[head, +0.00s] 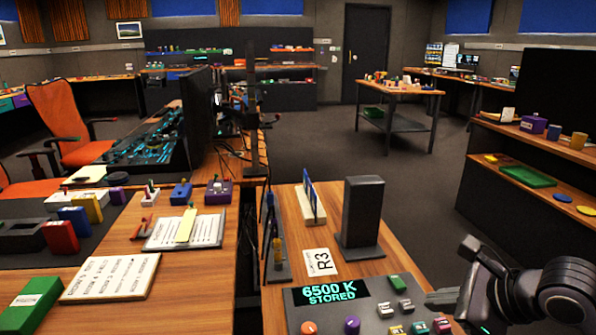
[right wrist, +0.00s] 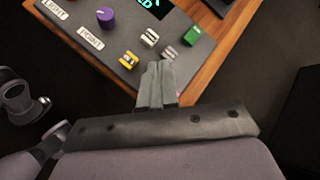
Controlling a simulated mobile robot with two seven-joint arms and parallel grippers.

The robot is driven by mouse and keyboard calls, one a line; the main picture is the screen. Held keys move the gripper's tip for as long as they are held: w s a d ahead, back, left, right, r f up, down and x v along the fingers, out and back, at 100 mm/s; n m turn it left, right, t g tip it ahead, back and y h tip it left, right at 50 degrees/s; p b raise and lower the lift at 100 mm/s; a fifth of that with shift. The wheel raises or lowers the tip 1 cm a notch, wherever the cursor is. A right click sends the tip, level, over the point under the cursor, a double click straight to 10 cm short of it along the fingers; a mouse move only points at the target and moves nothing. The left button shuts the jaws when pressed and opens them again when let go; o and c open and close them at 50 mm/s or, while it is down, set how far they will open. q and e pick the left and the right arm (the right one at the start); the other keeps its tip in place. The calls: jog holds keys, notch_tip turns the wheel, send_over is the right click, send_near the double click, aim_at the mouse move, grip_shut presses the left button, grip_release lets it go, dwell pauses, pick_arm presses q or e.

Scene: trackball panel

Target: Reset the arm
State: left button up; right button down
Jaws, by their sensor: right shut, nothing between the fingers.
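The control panel (head: 375,308) lies at the front right end of the wooden desk. Its display (head: 328,291) reads "6500 K STORED". It carries an orange knob (head: 309,327), a purple knob (head: 352,325), a green button (head: 398,284) and several small keys. My right gripper (head: 440,298) is at the panel's right edge, with its arm at the lower right. In the right wrist view its fingers (right wrist: 158,82) are together and empty, over the panel's edge near the yellow key (right wrist: 128,60) and a grey key (right wrist: 170,53). My left gripper is not in view.
A dark upright block (head: 362,215) and an R3 card (head: 321,262) stand and lie behind the panel. The left desk holds papers, coloured boxes and a green box (head: 28,303). A shelf (head: 540,180) stands at the right. Floor between is open.

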jog(key=s+a+r+m+y+p, duration=0.2)
jog(key=s+a+m+y, duration=0.1)
jog(key=a+m+y, duration=0.25)
jog(key=s+a+r+m+y+p, duration=0.2)
jog(key=a+m+y, duration=0.25)
jog(key=a, duration=0.25)
jog(key=s+d+f+m+t+h+p, duration=0.1)
jog(key=d+f+m+t+h+p, duration=0.25)
jog(key=m, duration=0.95)
jog(key=d+f+m+t+h+p, duration=0.1)
jog(key=d+f+m+t+h, duration=0.35)
jog(key=m, duration=0.85)
jog(key=s+a+f+m+g+h+p, duration=0.1)
jog(key=s+f+m+g+h, duration=0.3)
jog(key=s+f+m, duration=0.5)
notch_tip(320, 180, down, 3)
jog(key=shift+s+a+r+g+p, duration=0.1)
jog(key=shift+s+a+g+p, duration=0.25)
jog(key=shift+s+g, duration=0.4)
jog(key=shift+w+a, duration=0.1)
jog(key=shift+w, duration=0.1)
